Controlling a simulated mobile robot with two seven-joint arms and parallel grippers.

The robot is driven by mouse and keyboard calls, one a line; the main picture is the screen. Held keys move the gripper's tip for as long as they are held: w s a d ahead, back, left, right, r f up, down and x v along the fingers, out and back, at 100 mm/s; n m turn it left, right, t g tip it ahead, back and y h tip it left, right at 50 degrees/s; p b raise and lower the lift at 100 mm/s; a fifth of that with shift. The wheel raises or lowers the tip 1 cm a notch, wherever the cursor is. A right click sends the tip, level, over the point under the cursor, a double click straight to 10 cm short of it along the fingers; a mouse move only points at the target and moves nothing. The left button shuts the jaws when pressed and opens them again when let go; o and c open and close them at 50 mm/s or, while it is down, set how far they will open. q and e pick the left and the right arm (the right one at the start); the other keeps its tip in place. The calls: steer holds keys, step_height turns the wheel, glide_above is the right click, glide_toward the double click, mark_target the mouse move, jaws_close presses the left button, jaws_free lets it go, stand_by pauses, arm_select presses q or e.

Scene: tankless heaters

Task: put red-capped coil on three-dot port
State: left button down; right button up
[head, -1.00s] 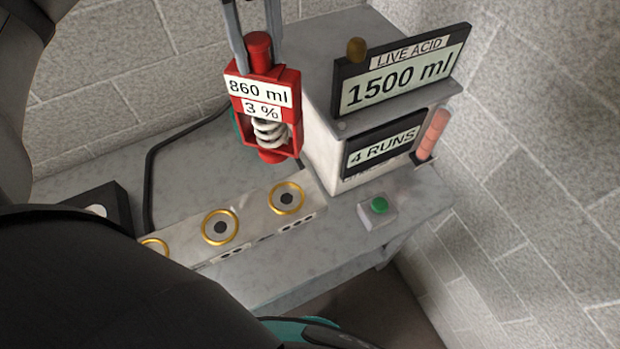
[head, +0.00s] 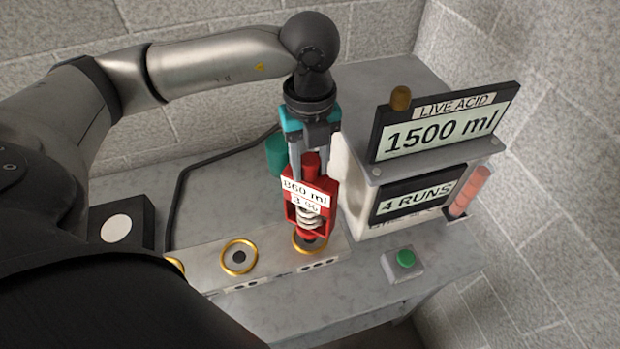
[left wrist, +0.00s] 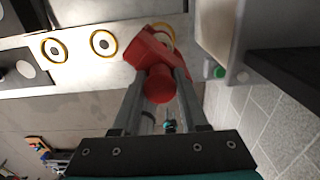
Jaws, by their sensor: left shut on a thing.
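The red-capped coil (head: 310,208) is a red frame around a pale spiral, with a label reading 860 ml and 3 %. My left gripper (head: 311,160) is shut on its red cap, which also shows in the left wrist view (left wrist: 160,86). The coil is about upright, its lower end over the gold-ringed three-dot port (head: 323,246), the rightmost on the pale block. The coil hides part of that ring. I cannot tell whether the coil touches the port. My right gripper is not in view.
Another gold-ringed port (head: 239,258) lies left of the coil, open. The heater box (head: 350,190), with 1500 ml and 4 RUNS displays, stands close on the right. A green button (head: 405,259) is in front of it. A black box (head: 120,225) stands at the left.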

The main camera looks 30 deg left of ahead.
mark_target(310, 182)
arm_select(q)
steer(key=shift+f, duration=2.2)
steer(key=shift+f, duration=0.1)
steer(key=shift+c, duration=2.2)
jaws_free()
step_height(310, 182, up, 12)
steer(key=shift+r, duration=0.1)
